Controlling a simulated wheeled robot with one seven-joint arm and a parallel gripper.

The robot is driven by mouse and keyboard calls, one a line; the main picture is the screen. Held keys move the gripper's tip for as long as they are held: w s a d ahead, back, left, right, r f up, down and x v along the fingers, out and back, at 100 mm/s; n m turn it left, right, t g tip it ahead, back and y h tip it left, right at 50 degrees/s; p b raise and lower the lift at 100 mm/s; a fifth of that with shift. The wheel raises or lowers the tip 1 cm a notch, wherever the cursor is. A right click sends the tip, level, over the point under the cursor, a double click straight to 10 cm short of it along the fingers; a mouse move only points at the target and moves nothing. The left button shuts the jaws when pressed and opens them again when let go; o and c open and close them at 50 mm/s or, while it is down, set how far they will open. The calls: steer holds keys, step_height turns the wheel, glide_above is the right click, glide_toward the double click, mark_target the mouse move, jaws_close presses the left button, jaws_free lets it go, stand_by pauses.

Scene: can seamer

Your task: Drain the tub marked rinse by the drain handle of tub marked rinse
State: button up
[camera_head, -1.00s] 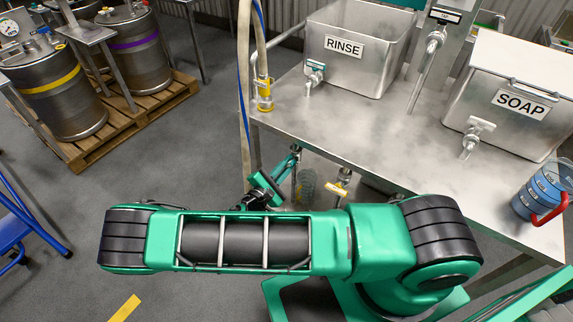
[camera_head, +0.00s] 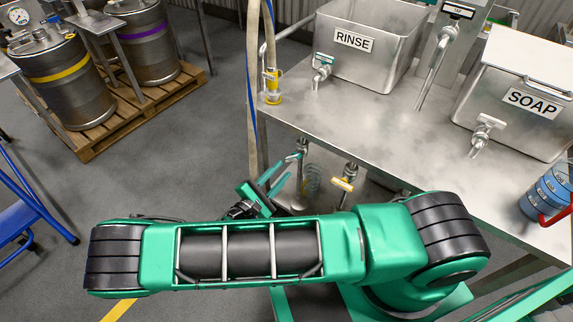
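The steel tub marked RINSE (camera_head: 388,70) stands on the steel table, with a tap (camera_head: 321,70) at its lower left front. Below the table edge, a pipe with a valve (camera_head: 300,150) hangs down, and a second pipe carries a yellow handle or tag (camera_head: 343,184). I cannot tell for sure which one is the rinse tub's drain handle. My gripper (camera_head: 279,180) is below the table edge, beyond my forearm, just left of and below the first valve. Its two green fingers look apart with nothing visible between them. Whether it touches the valve is unclear.
The SOAP tub (camera_head: 513,120) and a blue jug (camera_head: 547,192) with a red handle are on the table (camera_head: 400,135) at right. A hose (camera_head: 253,90) runs down its left corner. Kegs stand on a pallet (camera_head: 150,125) at left. The floor between is clear.

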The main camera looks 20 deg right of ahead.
mark_target(291, 160)
steer(key=shift+v, duration=1.2)
steer(key=shift+a, duration=0.1)
steer(key=x, duration=0.9)
steer(key=shift+w+a+f, duration=0.1)
steer(key=shift+w+f, duration=0.05)
steer(key=shift+f, duration=0.1)
jaws_close()
